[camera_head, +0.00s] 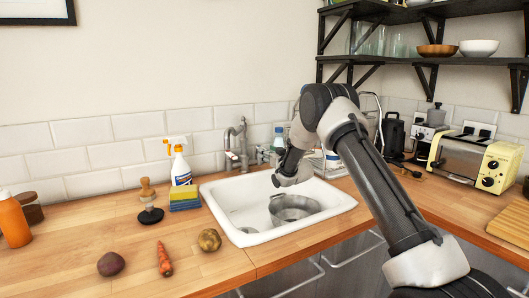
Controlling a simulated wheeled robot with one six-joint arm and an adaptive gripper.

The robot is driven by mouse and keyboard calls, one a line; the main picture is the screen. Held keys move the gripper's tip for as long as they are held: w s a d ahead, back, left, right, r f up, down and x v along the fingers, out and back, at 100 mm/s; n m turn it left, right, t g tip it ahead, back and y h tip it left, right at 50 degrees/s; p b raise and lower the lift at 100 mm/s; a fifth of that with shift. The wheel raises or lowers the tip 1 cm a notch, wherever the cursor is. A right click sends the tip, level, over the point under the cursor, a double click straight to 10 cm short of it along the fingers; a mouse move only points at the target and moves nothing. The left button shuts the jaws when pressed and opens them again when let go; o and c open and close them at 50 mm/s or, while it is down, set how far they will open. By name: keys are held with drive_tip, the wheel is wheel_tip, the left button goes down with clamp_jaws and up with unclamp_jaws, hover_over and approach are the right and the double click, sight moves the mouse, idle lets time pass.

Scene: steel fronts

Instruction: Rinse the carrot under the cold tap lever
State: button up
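The orange carrot (164,260) lies on the wooden counter, left of the sink, between a dark red root vegetable (111,264) and a potato (209,240). The white sink (240,238) has a round metal pot or colander (293,207) in it. A grey metal tap (238,147) stands behind the sink. Its levers are small and partly hidden near my arm, and I cannot tell which is cold. My arm reaches over the sink's right side, with its wrist above the basin. My gripper's fingers do not show. The carrot is well apart from my arm.
A spray bottle (179,163), a sponge stack (184,197) and a dark-based brush (150,205) stand behind the carrot. An orange bottle (13,219) is far left. A yellow toaster (471,160) is at right. Shelves (437,60) hang above. Counter around the carrot is mostly clear.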

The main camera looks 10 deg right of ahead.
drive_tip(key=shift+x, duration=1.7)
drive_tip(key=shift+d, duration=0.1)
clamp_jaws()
